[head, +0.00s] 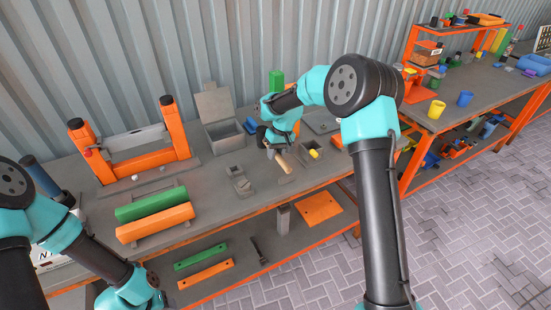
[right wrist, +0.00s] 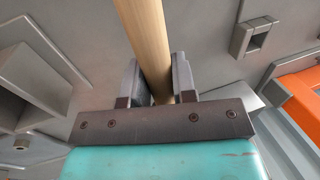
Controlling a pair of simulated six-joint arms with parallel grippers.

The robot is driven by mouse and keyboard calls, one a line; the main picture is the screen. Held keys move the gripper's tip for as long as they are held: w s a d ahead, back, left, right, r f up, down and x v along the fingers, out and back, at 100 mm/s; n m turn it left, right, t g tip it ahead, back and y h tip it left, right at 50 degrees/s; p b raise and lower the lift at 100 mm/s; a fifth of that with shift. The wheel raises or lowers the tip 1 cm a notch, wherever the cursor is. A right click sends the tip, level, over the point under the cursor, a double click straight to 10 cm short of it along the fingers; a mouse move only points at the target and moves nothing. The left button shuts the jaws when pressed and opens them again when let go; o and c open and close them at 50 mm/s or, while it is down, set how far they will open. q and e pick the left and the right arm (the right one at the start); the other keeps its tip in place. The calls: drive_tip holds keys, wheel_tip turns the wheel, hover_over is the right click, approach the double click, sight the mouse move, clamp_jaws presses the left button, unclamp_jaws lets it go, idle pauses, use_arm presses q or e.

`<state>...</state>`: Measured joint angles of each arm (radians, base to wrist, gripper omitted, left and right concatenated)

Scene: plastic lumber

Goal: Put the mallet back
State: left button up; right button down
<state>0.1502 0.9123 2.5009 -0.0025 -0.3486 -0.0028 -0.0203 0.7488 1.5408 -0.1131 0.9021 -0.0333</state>
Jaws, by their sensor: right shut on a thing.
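The mallet's light wooden handle (head: 283,162) shows in the head view above the middle of the grey workbench (head: 215,195). My right gripper (head: 274,147) is shut on the handle. In the right wrist view the handle (right wrist: 145,30) runs between the two grey fingers of the gripper (right wrist: 158,85) and on past the top edge. I cannot clearly make out the mallet's head. My left arm comes in at the lower left of the head view, but its gripper is out of frame.
A grey divided holder (head: 239,181) and a lidded grey box (head: 223,136) stand near the gripper. An orange frame (head: 150,160) stands at left, with green (head: 151,204) and orange bars (head: 155,223) in front. A second orange bench (head: 455,95) is at right.

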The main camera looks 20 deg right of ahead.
drive_tip(key=shift+f, duration=1.2)
drive_tip(key=shift+f, duration=0.1)
drive_tip(key=c, duration=0.9)
unclamp_jaws()
drive_tip(key=v, duration=1.2)
